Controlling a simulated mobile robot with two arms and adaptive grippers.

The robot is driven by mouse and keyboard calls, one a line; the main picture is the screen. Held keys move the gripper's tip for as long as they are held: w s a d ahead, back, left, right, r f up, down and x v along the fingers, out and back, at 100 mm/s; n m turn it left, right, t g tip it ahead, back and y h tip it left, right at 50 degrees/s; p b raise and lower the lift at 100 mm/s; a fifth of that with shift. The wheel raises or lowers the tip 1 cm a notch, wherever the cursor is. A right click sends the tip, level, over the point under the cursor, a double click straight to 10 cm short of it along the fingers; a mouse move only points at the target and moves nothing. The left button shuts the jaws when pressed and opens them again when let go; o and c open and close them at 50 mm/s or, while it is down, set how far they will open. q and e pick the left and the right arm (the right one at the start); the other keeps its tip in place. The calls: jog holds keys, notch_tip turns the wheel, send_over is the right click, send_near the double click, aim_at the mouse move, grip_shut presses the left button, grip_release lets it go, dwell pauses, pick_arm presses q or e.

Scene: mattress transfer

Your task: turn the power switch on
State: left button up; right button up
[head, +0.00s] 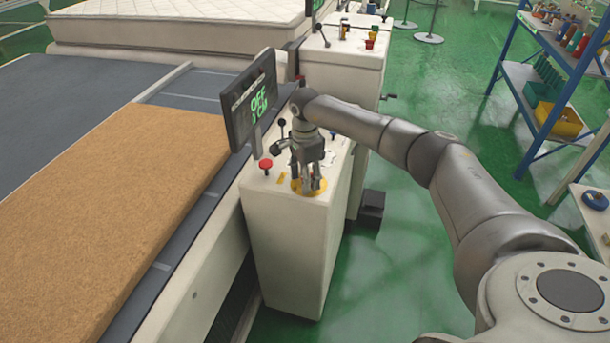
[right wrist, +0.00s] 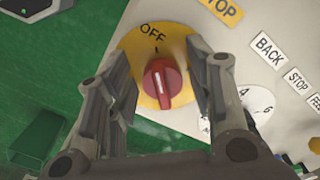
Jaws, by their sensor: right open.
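The power switch (right wrist: 162,84) is a red rotary knob on a round yellow plate (right wrist: 135,48). In the right wrist view its white mark points toward the OFF label. My right gripper (right wrist: 160,92) is open, with one finger on each side of the knob; I cannot tell whether they touch it. In the head view, the right gripper (head: 309,188) points down over the yellow plate on the white control cabinet (head: 290,240) and hides the knob. A screen (head: 250,100) on the cabinet shows green text including OFF. My left gripper is not in view.
A red mushroom button (head: 266,164) and a black lever (head: 282,124) stand close to the gripper. A brown slab (head: 120,200) lies on the conveyor at left. A blue shelf (head: 545,80) stands at right. Green floor is open between.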

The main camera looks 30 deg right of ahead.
jog(key=shift+c, duration=0.5)
jog(key=c, duration=0.8)
jog(key=shift+o, duration=0.2)
jog(key=m+b, duration=0.1)
jog(key=m, duration=0.2)
jog(key=shift+w, duration=0.15)
jog(key=m, duration=0.1)
jog(key=m+b, duration=0.1)
jog(key=m, duration=0.1)
jog(key=shift+w+d+m, duration=0.1)
jog(key=shift+w+m, duration=0.1)
jog(key=shift+m, duration=0.1)
jog(key=m, duration=0.5)
jog(key=shift+w+d, duration=0.15)
jog(key=shift+d, duration=0.1)
jog(key=m, duration=0.6)
jog(key=shift+w+d+r, duration=0.1)
jog(key=shift+d, duration=0.2)
jog(key=shift+m, duration=0.3)
